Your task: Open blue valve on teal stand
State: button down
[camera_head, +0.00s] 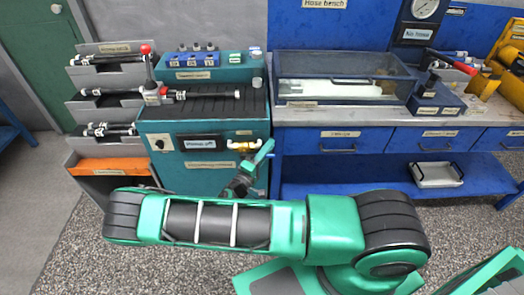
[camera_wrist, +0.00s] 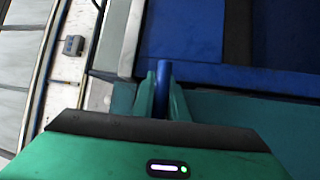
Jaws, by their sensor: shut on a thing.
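The teal stand (camera_head: 205,170) is a cabinet left of the blue bench in the head view. A brass valve body (camera_head: 243,147) sits on its front, near the right edge. My gripper (camera_wrist: 162,95) shows in the wrist view with its two teal fingers shut on a narrow blue valve handle (camera_wrist: 162,78), one finger on each side. In the head view my gripper (camera_head: 262,153) is at the right of the brass body. The blue handle cannot be made out there, and how far it is turned is unclear.
A red-knobbed lever (camera_head: 146,50) and cylinder stand on top of the teal stand. The blue bench (camera_head: 340,145) with a clear-walled tank (camera_head: 340,68) is at the right. Grey racks (camera_head: 103,72) and an orange bin (camera_head: 107,166) are at the left. Open gravel-patterned floor lies in front.

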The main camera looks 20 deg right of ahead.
jog(key=c, duration=1.7)
grip_release()
jog(key=shift+c, duration=0.2)
jog(key=shift+a, duration=0.1)
jog(key=v, duration=1)
jog(key=shift+s+a, duration=0.2)
jog(key=shift+a, duration=0.05)
jog(key=shift+f, duration=0.1)
